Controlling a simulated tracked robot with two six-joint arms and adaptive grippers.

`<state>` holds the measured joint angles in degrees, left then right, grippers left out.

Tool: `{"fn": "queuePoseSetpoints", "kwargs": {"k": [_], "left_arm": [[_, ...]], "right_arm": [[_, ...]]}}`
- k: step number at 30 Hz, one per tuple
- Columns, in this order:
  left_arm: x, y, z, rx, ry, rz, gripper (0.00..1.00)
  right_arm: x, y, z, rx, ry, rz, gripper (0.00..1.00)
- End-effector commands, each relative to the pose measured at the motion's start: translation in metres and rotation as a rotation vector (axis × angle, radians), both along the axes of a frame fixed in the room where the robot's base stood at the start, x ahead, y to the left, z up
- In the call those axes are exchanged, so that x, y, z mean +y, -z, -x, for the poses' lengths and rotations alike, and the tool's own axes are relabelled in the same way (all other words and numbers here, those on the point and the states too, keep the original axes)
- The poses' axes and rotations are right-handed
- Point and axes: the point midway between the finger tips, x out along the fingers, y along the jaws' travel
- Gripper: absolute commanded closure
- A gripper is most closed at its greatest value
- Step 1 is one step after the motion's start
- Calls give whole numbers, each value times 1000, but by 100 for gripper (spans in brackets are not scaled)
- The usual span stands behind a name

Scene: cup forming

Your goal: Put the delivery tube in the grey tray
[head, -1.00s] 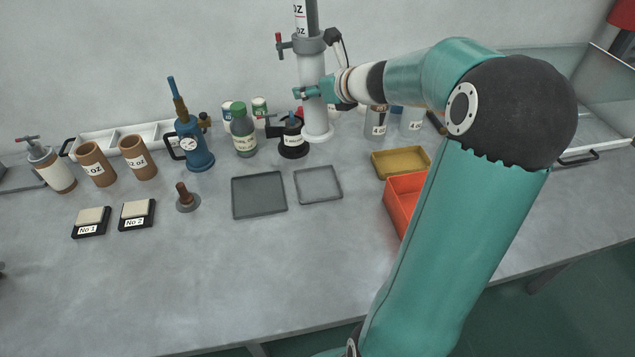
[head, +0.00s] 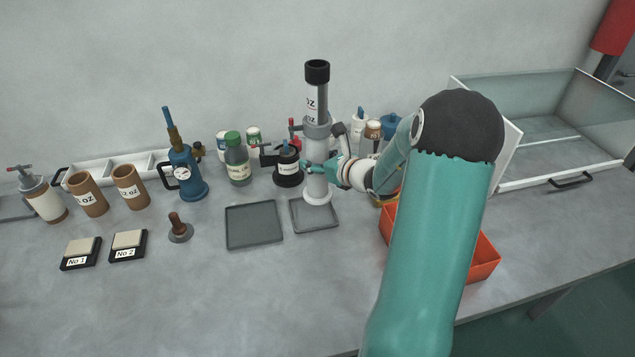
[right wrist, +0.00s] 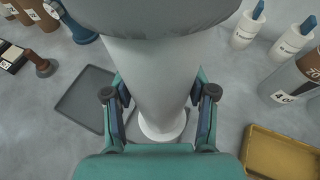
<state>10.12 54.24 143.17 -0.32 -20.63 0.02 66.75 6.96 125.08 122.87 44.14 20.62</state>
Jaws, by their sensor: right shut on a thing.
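The tall white tube (head: 317,183), which I take for the delivery tube, stands upright with a grey collar, a labelled upper section and a black top. My right gripper (head: 308,172) is shut on its lower white part. In the right wrist view the fingers (right wrist: 160,97) lie on both sides of the tube (right wrist: 155,75). Two grey trays are in front: a larger one (head: 254,226) and a smaller one (head: 314,221). The tube's base overlaps the smaller tray's back edge; whether it touches is unclear. My left gripper is not in view.
An orange-red bin (head: 484,257) stands right of the trays, partly behind my arm. A green-capped bottle (head: 237,160), a black pot (head: 288,165) and a blue pump (head: 185,175) stand behind the trays. A yellow tray (right wrist: 282,152) is nearby.

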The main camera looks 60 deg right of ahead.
Motion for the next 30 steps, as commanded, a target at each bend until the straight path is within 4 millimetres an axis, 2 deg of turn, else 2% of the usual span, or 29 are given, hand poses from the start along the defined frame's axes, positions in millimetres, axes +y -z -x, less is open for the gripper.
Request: {"fn": "queuePoseSetpoints", "kwargs": {"k": [3, 11, 18, 27, 28, 30], "left_arm": [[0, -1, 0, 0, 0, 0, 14], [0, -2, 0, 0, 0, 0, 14], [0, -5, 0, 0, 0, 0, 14], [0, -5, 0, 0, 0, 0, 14], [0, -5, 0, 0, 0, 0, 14], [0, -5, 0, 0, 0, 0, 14]], "right_arm": [[0, 19, 0, -3, 1, 1, 100], [0, 37, -1, -4, -1, 4, 100], [0, 65, -1, -2, -1, 2, 100], [-1, 70, -1, -4, -1, 6, 100], [0, 72, 0, 0, -1, 2, 41], [0, 72, 0, 0, -1, 2, 29]]}}
